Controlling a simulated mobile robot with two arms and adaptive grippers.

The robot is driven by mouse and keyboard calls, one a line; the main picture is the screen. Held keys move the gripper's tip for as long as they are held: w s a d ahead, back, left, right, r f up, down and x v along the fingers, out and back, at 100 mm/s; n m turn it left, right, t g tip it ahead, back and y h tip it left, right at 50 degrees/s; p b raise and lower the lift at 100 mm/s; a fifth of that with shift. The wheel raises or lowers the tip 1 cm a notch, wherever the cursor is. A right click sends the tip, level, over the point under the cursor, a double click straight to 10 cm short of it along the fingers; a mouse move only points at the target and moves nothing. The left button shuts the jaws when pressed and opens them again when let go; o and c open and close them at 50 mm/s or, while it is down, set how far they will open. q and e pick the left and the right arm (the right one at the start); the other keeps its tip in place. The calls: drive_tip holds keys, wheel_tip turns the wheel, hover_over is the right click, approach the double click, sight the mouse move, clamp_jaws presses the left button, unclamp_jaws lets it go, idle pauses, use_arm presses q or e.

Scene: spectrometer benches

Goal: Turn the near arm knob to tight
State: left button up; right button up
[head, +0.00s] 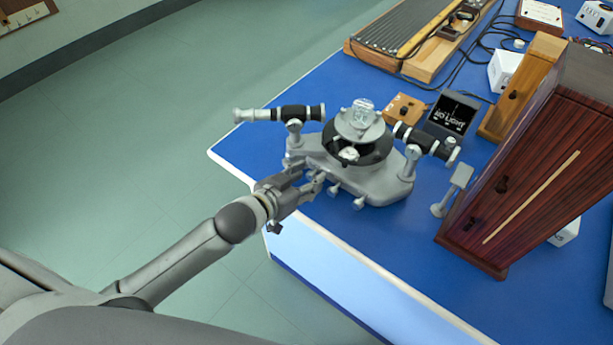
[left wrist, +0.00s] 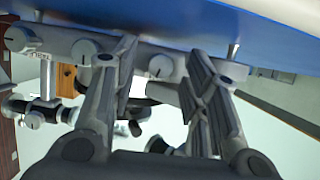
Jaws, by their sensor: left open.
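The grey spectrometer (head: 385,187) stands at the corner of the blue bench. Small grey knobs stick out of its near edge, one (head: 333,189) near my gripper and one (head: 358,203) further right. My left gripper (head: 312,179) is open at this edge. In the left wrist view, a round knob with a dark index line (left wrist: 160,67) shows between the open fingers (left wrist: 165,62), apart from both. More knobs show to its left, one (left wrist: 22,37) at the picture's edge. I cannot tell which is the near arm knob. My right gripper is out of view.
A black sign box (head: 452,113) and a tall wooden cabinet (head: 530,165) stand to the right. The floor left of the bench is clear.

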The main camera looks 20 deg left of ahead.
use_arm(q)
drive_tip(key=shift+w+d, duration=0.1)
drive_tip(key=shift+w, duration=0.05)
clamp_jaws()
